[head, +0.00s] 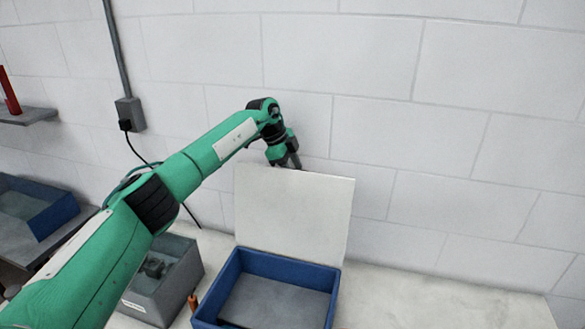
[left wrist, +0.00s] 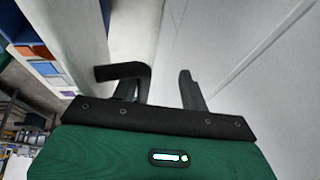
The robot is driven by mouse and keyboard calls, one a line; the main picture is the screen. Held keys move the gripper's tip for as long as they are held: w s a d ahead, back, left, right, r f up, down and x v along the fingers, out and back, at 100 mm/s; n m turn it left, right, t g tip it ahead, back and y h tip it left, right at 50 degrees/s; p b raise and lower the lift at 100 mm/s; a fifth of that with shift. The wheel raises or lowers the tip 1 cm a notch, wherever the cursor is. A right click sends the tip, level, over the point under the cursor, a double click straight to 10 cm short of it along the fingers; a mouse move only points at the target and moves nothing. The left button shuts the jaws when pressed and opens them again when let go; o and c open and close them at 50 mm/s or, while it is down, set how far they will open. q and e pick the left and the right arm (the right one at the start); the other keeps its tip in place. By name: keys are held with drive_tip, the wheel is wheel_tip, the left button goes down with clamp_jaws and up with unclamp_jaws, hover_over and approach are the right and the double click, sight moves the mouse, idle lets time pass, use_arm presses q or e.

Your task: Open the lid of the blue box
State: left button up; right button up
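The blue box (head: 338,285) stands on the pale counter in the lower middle of the head view. Its white lid (head: 295,215) stands nearly upright along the box's back edge, so the grey inside shows. My left gripper (head: 287,164) is at the lid's top edge, close to the wall, and its fingertips are partly hidden behind the lid. In the left wrist view my left gripper (left wrist: 160,82) has its two dark fingers apart with nothing visible held between them. Whether a finger touches the lid I cannot tell. My right gripper is in neither view.
A grey bin (head: 180,280) with dark parts inside stands left of the box, beneath my left arm. Another blue bin (head: 55,215) is at far left. The white block wall (head: 440,140) rises close behind. The counter right of the box is clear.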

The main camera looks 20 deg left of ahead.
use_arm(q)
drive_tip(key=shift+s+r, duration=0.25)
drive_tip(key=shift+r, duration=0.15)
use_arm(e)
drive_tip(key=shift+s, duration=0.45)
